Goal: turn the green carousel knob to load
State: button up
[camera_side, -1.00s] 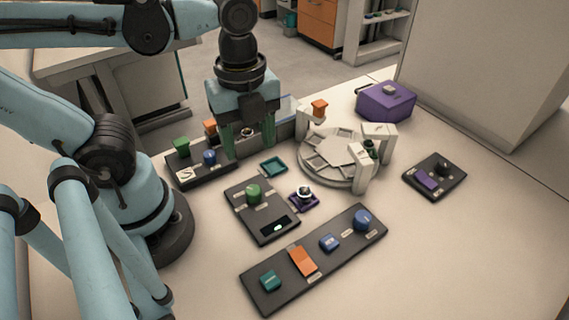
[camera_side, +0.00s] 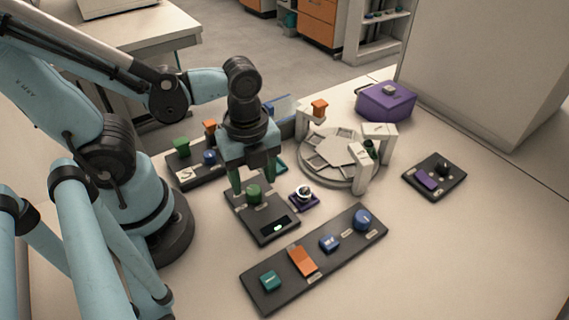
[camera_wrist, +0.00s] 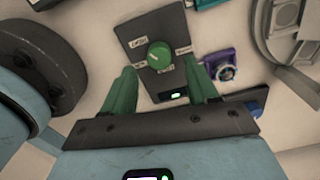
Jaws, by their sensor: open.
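The green carousel knob (camera_side: 253,192) stands on a dark panel (camera_side: 268,226) with pale labels and a small lit display. In the wrist view the green knob (camera_wrist: 159,55) sits between and beyond my fingertips, with labels around it. Its pointer mark is too small to read surely. My gripper (camera_side: 254,184) is open, its green fingers pointing down on either side above the knob. In the wrist view my gripper (camera_wrist: 164,82) spans the panel, with the fingers apart and nothing between them touching. The white round carousel (camera_side: 340,160) stands behind to the right.
A long panel (camera_side: 315,262) with teal, orange and blue controls lies in front. A small purple holder (camera_side: 303,198) stands close to the right of the knob's panel. Another panel (camera_side: 195,168) with green and blue knobs lies behind left. A purple box (camera_side: 386,101) stands at the back.

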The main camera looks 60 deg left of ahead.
aim_at(254, 191)
jog(key=shift+f, duration=1.5)
jog(key=shift+c, duration=0.3)
jog(key=c, duration=1)
